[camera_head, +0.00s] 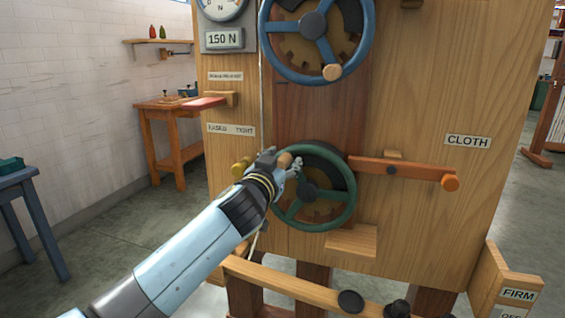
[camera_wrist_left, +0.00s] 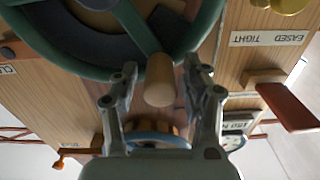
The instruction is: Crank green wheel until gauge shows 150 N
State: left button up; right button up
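The green wheel (camera_head: 351,200) is upright on the wooden panel, its pale wooden crank knob (camera_head: 284,160) at upper left. My left gripper (camera_head: 290,166) is at this knob. In the left wrist view the knob (camera_wrist_left: 160,80) lies between the two fingers (camera_wrist_left: 160,85), with a gap visible on each side, so the gripper is open around it. The round gauge (camera_head: 220,8) is cut off by the top edge, so I cannot read its needle. A plate (camera_head: 224,39) below it reads 150 N. My right gripper is not in view.
A blue wheel (camera_head: 368,30) with a wooden knob sits above the green one. An orange lever (camera_head: 410,169) is at right, a red-handled lever (camera_head: 205,103) at left. A wooden block (camera_head: 350,240) juts out below the green wheel. A blue stool (camera_head: 30,182) stands left.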

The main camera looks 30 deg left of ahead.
pick_arm(q)
grip_shut()
jog(key=shift+w+d+r+m, duration=0.1)
jog(key=shift+d+r+m, duration=0.15)
jog(key=shift+d+m, duration=0.35)
jog(key=shift+a, duration=0.1)
jog(key=shift+o, duration=1)
grip_release()
